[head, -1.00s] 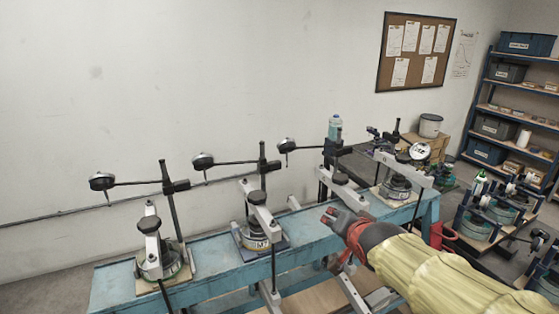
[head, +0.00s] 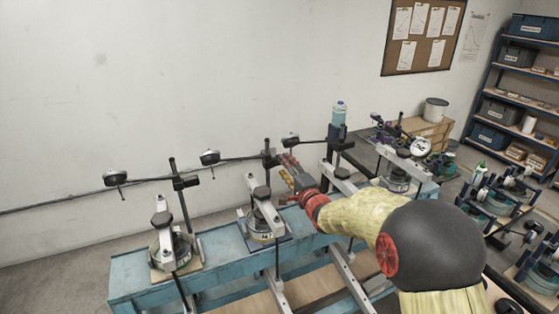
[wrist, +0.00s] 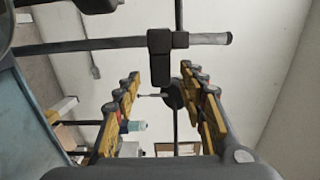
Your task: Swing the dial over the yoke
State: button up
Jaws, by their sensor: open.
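Several dials on thin side rods from upright posts line the back of a blue bench: a left dial (head: 115,178), a second dial (head: 210,157) and a third dial (head: 290,139). These three hang to the left of their posts, off the grey yokes, such as the left yoke (head: 162,222) and the second yoke (head: 262,205). A pale-faced dial (head: 420,146) sits at the right station. My gripper (head: 287,163) is open beside the second post, below the third dial. In the wrist view a dark round dial (wrist: 174,95) shows between the fingers, apart from them; which one is unclear.
The post's clamp block (wrist: 159,58) is close ahead in the wrist view. The blue bench (head: 222,262) carries the row of frames. A bottle (head: 338,114) and a bucket (head: 435,109) stand behind at right. Shelves (head: 515,90) stand along the right.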

jog(key=shift+x, duration=2.3)
jog(key=c, duration=0.3)
grip_shut()
